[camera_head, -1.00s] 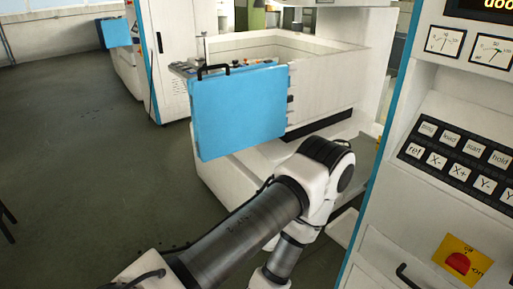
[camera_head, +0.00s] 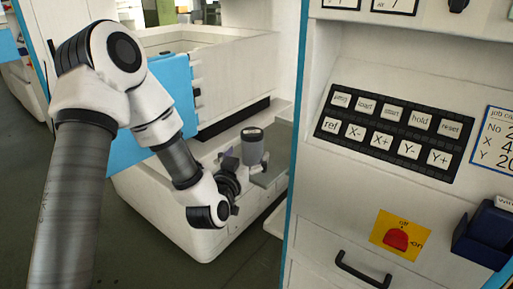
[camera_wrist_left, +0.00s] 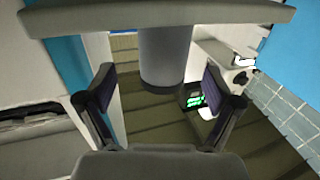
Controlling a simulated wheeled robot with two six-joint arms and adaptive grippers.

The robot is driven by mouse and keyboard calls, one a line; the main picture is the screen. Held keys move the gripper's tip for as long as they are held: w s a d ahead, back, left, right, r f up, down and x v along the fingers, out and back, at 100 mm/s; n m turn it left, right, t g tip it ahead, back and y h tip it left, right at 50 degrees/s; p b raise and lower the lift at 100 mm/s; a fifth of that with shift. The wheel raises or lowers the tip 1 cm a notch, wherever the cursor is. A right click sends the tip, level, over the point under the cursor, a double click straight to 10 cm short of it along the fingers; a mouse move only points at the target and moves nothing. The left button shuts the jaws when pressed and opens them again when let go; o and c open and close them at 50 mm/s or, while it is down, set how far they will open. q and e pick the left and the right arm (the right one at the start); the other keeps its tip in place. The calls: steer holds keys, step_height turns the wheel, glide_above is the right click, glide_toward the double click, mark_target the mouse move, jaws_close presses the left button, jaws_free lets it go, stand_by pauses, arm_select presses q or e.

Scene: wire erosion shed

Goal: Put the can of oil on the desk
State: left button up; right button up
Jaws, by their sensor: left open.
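A grey cylinder with a dark top (camera_head: 252,148), which looks like the can of oil, stands upright by the low white ledge of the machine behind. My left arm reaches over from the left, and my left gripper (camera_head: 248,168) is at the cylinder, low on its near side. In the left wrist view the grey cylinder (camera_wrist_left: 165,48) shows between and beyond the two spread fingers of the open left gripper (camera_wrist_left: 158,80). Contact with the fingers cannot be made out. My right gripper is out of view. No desk can be picked out.
A white control cabinet (camera_head: 330,205) with a keypad (camera_head: 395,130), a red switch on a yellow plate (camera_head: 398,238) and a drawer handle fills the right side, close to my arm. A blue door (camera_head: 178,95) hangs behind my arm. Dark floor (camera_head: 25,170) is clear at left.

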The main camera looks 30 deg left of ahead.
mark_target(248, 148)
arm_select(q)
steer(key=w, duration=0.1)
steer(key=w+a+p, duration=0.1)
steer(key=w+r, duration=0.1)
steer(key=shift+w+a, duration=0.15)
steer(key=shift+w+a+f, duration=0.15)
steer(key=shift+w, duration=0.4)
steer(key=shift+w+a+f, duration=0.1)
steer(key=shift+w+f, duration=0.05)
steer(key=shift+w, duration=0.4)
steer(key=shift+s, duration=0.1)
steer(key=shift+s+r, duration=0.1)
steer(key=c, duration=1.6)
